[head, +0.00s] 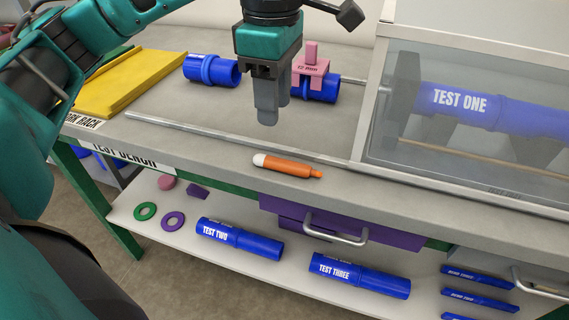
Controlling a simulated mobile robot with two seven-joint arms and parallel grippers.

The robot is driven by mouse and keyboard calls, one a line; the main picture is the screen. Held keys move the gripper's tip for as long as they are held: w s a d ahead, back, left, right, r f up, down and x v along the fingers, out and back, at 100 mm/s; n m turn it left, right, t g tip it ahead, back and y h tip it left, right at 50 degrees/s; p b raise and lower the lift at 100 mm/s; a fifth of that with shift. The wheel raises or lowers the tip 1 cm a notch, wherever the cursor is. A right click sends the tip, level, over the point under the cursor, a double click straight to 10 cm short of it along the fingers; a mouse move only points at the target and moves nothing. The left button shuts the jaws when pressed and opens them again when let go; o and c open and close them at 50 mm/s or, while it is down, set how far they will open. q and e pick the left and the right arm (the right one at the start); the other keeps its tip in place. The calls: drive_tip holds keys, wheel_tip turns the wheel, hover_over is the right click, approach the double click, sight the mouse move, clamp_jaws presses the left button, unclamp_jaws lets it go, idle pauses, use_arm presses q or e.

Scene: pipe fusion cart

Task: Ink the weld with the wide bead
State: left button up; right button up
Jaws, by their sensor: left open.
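An orange marker (287,166) with a white end lies on the grey bench top near its front edge. My left gripper (266,112) points down above the bench, behind the marker in the picture, open and empty. A short blue pipe (211,70) with a raised bead around its middle lies at the back left. Another short blue pipe (318,88) lies just right of my gripper, partly hidden by it. A pink gauge (310,68), its marking seeming to read 12.0 mm, sits over that pipe. My right gripper is out of view.
A clear-walled case (470,165) at right holds the blue TEST ONE pipe (480,108). A metal rail (215,138) runs along the bench. TEST TWO (238,238) and TEST THREE (358,275) pipes lie on the lower shelf. Yellow boards (128,82) lie at left.

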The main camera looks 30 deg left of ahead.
use_arm(q)
hover_over(277, 160)
drive_tip(key=f, duration=0.4)
drive_tip(key=shift+w+a+f+b, duration=0.15)
drive_tip(key=shift+a+f+b, duration=0.05)
drive_tip(key=shift+f+b, duration=0.1)
drive_tip(key=f, duration=0.5)
drive_tip(key=shift+d+f+b, duration=0.2)
drive_tip(key=shift+f+b, duration=0.1)
drive_tip(key=shift+b, duration=0.1)
clamp_jaws()
drive_tip(key=shift+r, duration=0.1)
